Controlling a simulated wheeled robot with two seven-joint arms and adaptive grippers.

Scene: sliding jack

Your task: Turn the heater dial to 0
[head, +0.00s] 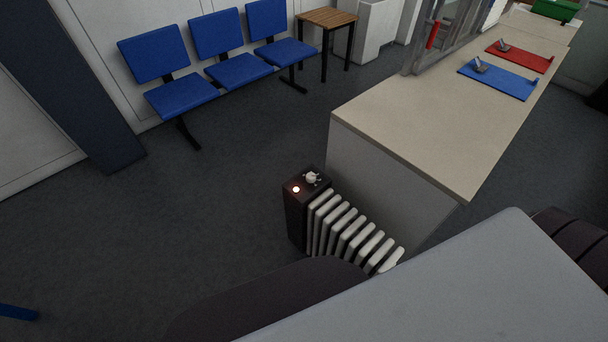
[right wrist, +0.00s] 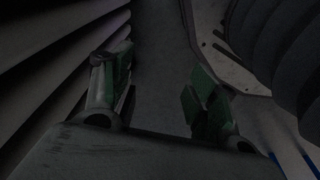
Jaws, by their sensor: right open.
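The heater (head: 345,230) is a white finned radiator with a dark control box (head: 299,222) at its left end, standing on the floor against the counter. Its pale dial (head: 312,178) sits on top of the box, beside a small glowing orange light (head: 296,189). The dial's setting is too small to read. My right gripper (right wrist: 158,95) shows in the right wrist view, with its fingers apart and nothing between them. It is not seen near the heater. My left gripper is not in view.
A beige-topped counter (head: 420,110) stands just behind the heater, with a blue mat (head: 515,84) and a red mat (head: 530,60) on it. Blue chairs (head: 238,68) and a small wooden table (head: 327,17) line the wall. The floor left of the heater is clear.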

